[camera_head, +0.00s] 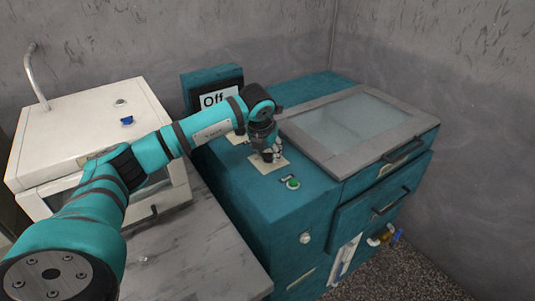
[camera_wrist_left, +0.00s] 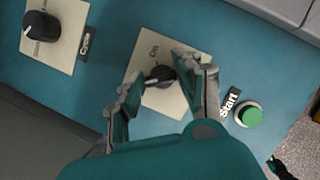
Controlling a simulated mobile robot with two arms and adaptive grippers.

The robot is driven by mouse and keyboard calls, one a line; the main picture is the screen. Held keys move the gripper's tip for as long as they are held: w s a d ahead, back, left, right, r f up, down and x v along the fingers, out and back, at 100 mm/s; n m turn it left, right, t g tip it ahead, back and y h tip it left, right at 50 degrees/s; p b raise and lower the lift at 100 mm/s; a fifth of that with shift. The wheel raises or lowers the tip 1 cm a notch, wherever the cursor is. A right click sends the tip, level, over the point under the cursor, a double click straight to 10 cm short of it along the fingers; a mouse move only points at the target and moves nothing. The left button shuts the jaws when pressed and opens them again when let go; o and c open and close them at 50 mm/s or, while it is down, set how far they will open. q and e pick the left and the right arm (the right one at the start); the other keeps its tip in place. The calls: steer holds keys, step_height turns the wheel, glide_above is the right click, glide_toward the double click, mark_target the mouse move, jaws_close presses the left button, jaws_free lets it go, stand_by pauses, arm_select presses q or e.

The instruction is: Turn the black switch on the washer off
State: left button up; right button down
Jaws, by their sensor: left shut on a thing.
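The teal washer (camera_head: 250,209) stands in the middle of the head view, its small screen (camera_head: 217,97) reading "Off". My left gripper (camera_head: 272,153) is over a pale plate (camera_head: 264,169) on the washer's top and hides the switch there. In the left wrist view, the black switch (camera_wrist_left: 160,76) sits on that plate (camera_wrist_left: 150,43), which bears the word "On". The fingers of my left gripper (camera_wrist_left: 162,75) are on both sides of the switch, shut on it. My right gripper is not in view.
A green start button (camera_wrist_left: 249,115) is beside the plate, right of the gripper. Another black knob (camera_wrist_left: 40,33) is at the upper left of the wrist view. The washer's grey-framed glass lid (camera_head: 345,128) is shut. A white machine (camera_head: 87,125) and grey counter (camera_head: 190,250) are at left.

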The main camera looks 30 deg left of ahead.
arm_select(q)
steer(key=shift+n+y, duration=0.3)
steer(key=shift+n, duration=0.3)
steer(key=shift+r, duration=0.1)
steer(key=o, duration=1.1)
steer(key=shift+o, duration=0.2)
steer(key=v, duration=1.2)
steer(key=shift+w, duration=0.15)
